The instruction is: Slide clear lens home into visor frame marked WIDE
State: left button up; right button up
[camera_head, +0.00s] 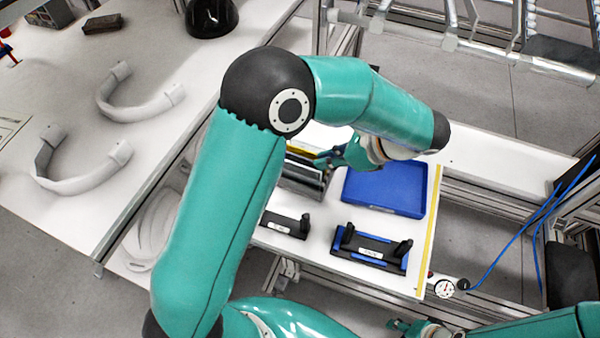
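Two dark visor frames lie near the front of the white work table: a plain black one (287,224) on the left and one with blue edges (372,250) on the right. Each has a small white label, too small to read, so I cannot tell which is WIDE. My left gripper (329,160) is beside a rack of upright grey panels (302,182), its fingers partly hidden by my arm. Whether it holds anything is unclear. I cannot make out the clear lens. Part of my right gripper (402,327) shows low in the picture, its fingers unclear.
A blue tray (385,188) lies right of the rack, behind the blue-edged frame. A yellow strip (430,230) runs along the table's right side. A round gauge (444,288) sits off the front right corner. Pale curved parts (82,165) lie on the left table.

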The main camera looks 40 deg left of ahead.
aim_at(306, 163)
pick_arm(q)
jog(key=shift+s+a+f, duration=0.15)
jog(key=shift+a+f, duration=0.3)
jog(key=shift+s+a+f+p, duration=0.1)
jog(key=shift+a+f+p, duration=0.25)
jog(key=shift+a, duration=0.15)
jog(key=x, duration=0.3)
jog(key=shift+a+f+p, duration=0.15)
jog(key=shift+a+p, duration=0.05)
jog(key=shift+p, duration=0.2)
jog(key=shift+a+f, duration=0.15)
jog(key=shift+f, duration=0.1)
jog(key=shift+c, duration=0.3)
grip_shut()
jog(key=shift+r, duration=0.2)
